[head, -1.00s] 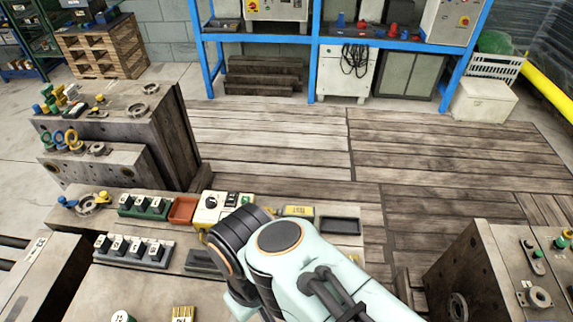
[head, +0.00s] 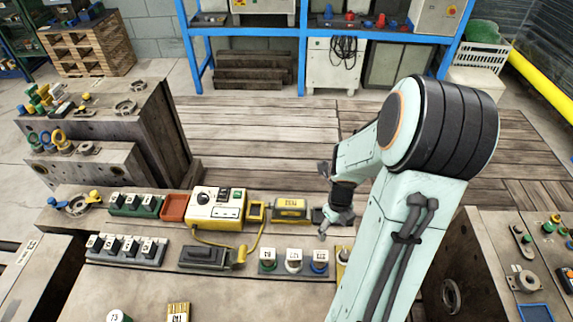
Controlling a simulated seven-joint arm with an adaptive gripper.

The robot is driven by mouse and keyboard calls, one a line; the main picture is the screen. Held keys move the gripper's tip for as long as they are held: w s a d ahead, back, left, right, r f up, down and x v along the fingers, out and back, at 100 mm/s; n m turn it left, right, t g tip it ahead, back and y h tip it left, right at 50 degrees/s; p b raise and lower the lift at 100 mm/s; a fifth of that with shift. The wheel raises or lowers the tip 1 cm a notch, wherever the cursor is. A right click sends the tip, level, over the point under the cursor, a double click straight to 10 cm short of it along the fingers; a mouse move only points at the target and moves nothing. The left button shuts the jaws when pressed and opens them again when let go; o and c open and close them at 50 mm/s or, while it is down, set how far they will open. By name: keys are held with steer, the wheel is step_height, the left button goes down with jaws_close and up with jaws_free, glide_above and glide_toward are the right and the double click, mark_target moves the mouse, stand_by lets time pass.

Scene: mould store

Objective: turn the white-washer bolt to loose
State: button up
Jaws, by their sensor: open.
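Three bolt blocks stand in a row on the bench in the head view. The middle one, the white-washer bolt (head: 293,262), has a pale ring around its base and a labelled top. A green-ringed bolt (head: 267,261) stands to its left and a blue-ringed bolt (head: 319,262) to its right. My gripper (head: 336,232) is open, above and behind the blue-ringed bolt, to the right of the white-washer bolt and apart from it. Nothing shows between its fingers. The label's writing is too small to read surely.
A yellow-and-white tester (head: 216,208) with a cable, a yellow labelled box (head: 291,209) and an orange tray (head: 174,207) stand behind the bolts. Green and grey switch rows (head: 127,250) are at left. Large mould blocks (head: 170,130) rise at back left.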

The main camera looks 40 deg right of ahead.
mark_target(344, 254)
steer(key=shift+m+y, duration=0.4)
steer(key=shift+m, duration=0.4)
steer(key=s, duration=0.1)
steer(key=s+f, duration=0.1)
steer(key=s+d, duration=0.1)
steer(key=shift+s+f, duration=0.4)
steer(key=shift+s+d+f, duration=0.2)
steer(key=shift+f, duration=0.05)
step_height(344, 254, down, 6)
steer(key=shift+f, duration=0.1)
jaws_close()
